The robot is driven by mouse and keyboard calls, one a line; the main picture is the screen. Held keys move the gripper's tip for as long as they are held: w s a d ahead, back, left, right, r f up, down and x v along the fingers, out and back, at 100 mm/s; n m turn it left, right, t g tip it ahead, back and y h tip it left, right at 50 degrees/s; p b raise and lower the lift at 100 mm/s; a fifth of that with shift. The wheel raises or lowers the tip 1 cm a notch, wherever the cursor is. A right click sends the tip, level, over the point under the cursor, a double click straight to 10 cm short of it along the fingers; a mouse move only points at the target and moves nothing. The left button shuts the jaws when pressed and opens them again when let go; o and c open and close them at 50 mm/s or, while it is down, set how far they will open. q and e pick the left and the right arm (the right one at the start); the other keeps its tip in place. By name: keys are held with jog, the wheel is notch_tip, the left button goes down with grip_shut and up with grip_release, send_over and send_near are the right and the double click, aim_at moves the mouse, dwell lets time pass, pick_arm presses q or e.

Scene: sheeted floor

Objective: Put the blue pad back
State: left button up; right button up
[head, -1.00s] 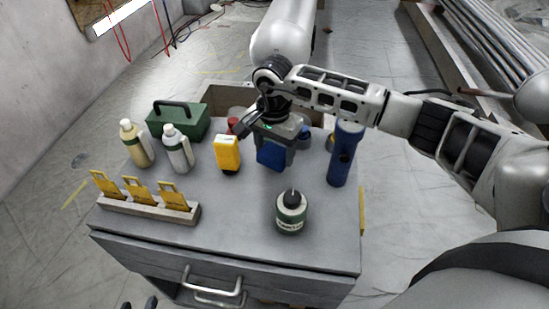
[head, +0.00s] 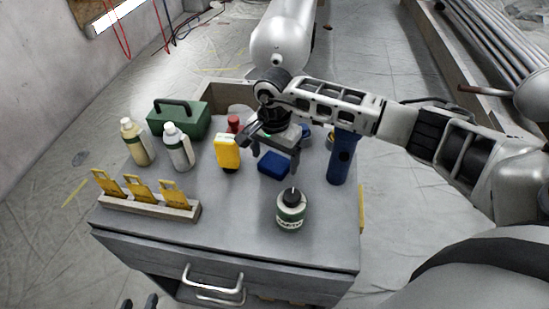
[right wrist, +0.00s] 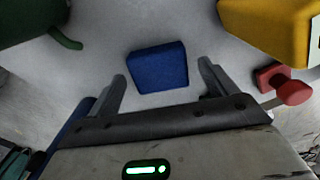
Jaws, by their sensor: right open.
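The blue pad (head: 273,164) lies flat on the grey cart top, near its middle. My right gripper (head: 271,160) is just above and behind it, open and empty. In the right wrist view the blue pad (right wrist: 158,68) shows between and beyond the two spread fingertips (right wrist: 162,80), with clear gaps on both sides. My left gripper (head: 139,303) shows only as two dark fingertips at the bottom edge, apart, with nothing between them.
A yellow block-shaped item (head: 228,152) stands left of the pad. A blue cylinder (head: 341,157) is to its right and a green-labelled jar (head: 291,211) in front. Two bottles, a green toolbox (head: 180,122) and a rack of yellow tags (head: 150,207) fill the left side.

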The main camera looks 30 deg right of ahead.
aim_at(275, 162)
notch_tip(275, 162, up, 11)
dwell(0.3)
jog(key=shift+f, duration=0.1)
dwell(0.4)
